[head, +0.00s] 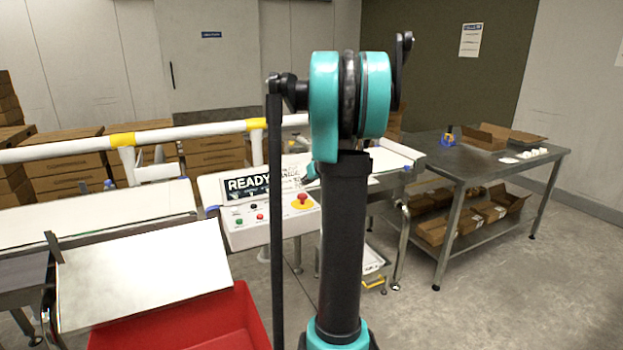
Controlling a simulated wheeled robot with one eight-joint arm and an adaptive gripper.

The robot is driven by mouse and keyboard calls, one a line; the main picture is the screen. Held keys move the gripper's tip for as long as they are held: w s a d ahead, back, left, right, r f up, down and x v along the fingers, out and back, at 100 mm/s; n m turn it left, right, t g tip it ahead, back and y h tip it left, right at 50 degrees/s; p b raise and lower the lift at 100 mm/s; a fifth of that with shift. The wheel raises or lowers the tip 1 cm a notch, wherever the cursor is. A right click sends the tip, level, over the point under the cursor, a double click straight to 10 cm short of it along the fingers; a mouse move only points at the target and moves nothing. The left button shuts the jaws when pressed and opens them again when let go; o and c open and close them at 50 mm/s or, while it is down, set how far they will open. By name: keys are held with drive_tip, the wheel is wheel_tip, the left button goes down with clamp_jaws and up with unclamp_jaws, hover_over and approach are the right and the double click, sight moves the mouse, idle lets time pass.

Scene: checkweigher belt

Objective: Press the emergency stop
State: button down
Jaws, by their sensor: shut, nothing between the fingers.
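The emergency stop (302,199) is a red mushroom button on a yellow round base, at the right end of a sloped white control panel (246,237). It shows clear of my arm, just left of my dark upright arm link. The panel also carries small green, red and black buttons, and a dark display (245,186) reading READY stands behind it. A small teal part of my arm shows just above the emergency stop, at the edge of the link. My gripper's fingers do not show; my own arm hides that area.
A white conveyor belt (100,216) runs at the left, with a white rail (70,147) behind it. A red bin (190,325) and a tilted white plate (140,280) are in front. A steel table (470,167) with cartons stands right. Stacked boxes (65,165) fill the back.

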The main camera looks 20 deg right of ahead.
sight(302, 199)
drive_tip(key=shift+w+a+f, duration=0.1)
drive_tip(key=shift+f, duration=0.9)
drive_tip(key=shift+w+a+f, duration=0.1)
drive_tip(key=shift+f, duration=0.9)
